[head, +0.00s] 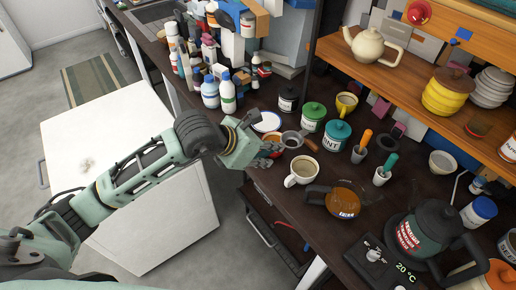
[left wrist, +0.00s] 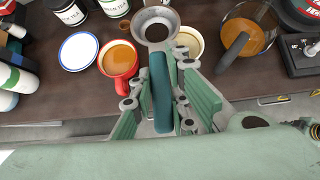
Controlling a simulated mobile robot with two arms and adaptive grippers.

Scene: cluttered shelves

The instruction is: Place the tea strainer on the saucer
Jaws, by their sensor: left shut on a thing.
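The tea strainer (head: 292,139) has a round grey metal bowl and, in the left wrist view (left wrist: 157,28), a teal handle. My left gripper (head: 268,154) is shut on this handle, which runs between the fingers in the left wrist view (left wrist: 162,95). The bowl points away from the gripper, over the dark counter. The saucer (head: 266,121) is a white disc with a blue rim, left of and behind the strainer bowl; it also shows in the left wrist view (left wrist: 79,52). It looks empty. My right gripper is out of view.
A red-orange mug of tea (left wrist: 118,60) stands between saucer and strainer. A white mug (head: 302,170) and a glass teapot (head: 343,200) stand to the right on the counter (head: 330,238). Tea canisters (head: 336,135) stand behind; bottles (head: 227,95) stand at the left.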

